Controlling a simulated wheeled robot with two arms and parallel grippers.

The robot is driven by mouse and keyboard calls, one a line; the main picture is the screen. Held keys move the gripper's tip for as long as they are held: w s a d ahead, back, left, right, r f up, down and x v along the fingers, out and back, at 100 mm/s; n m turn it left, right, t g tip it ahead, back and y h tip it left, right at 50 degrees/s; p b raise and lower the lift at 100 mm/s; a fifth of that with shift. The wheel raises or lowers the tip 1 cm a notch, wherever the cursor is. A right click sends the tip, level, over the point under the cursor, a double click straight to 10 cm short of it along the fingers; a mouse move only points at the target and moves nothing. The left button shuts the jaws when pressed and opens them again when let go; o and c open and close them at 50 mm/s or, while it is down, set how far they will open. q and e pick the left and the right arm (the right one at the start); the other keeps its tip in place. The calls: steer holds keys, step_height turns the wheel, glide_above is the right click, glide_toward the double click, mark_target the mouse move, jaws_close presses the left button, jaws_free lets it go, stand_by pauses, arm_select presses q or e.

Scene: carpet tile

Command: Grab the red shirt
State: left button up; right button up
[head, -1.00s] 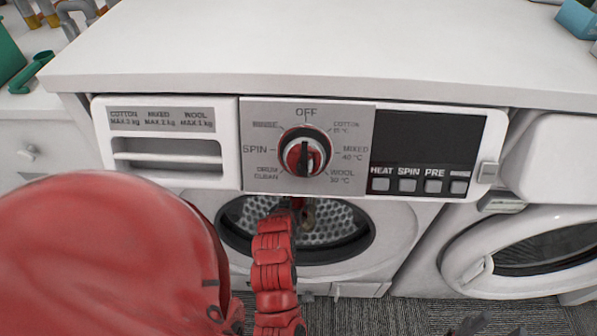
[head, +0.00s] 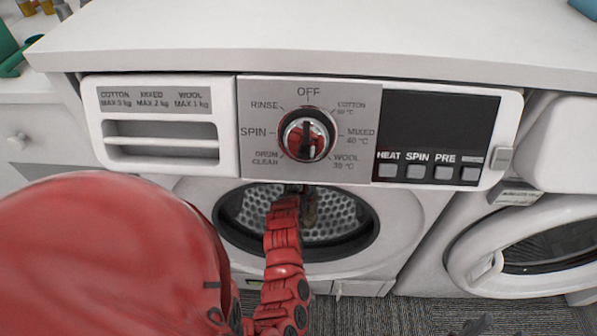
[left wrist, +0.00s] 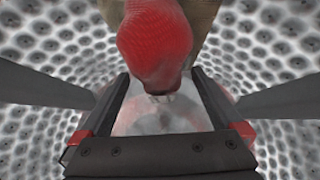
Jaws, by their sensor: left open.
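The red shirt (left wrist: 152,45) is a bunched red cloth at the top middle of the left wrist view, inside the washing machine drum. A khaki-brown cloth (left wrist: 203,20) is behind it and also shows dimly in the head view (head: 310,208). My left gripper (left wrist: 160,76) is open. The lower end of the red cloth hangs between and just beyond its fingertips; I cannot tell whether they touch. In the head view my red left arm reaches into the drum opening (head: 361,238), and its gripper is mostly hidden.
The perforated drum wall (left wrist: 270,60) surrounds the left gripper closely. Above the opening is the control panel with a knob (head: 306,137) and a detergent drawer (head: 160,140). A second washer with a round door (head: 480,262) stands at right. Grey carpet (head: 395,315) lies below.

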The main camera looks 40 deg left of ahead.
arm_select(q)
steer(key=shift+w+a+f, duration=0.15)
steer(key=shift+w+f, duration=0.15)
steer(key=shift+w, duration=0.05)
steer(key=c, duration=1.4)
steer(key=shift+r, duration=0.15)
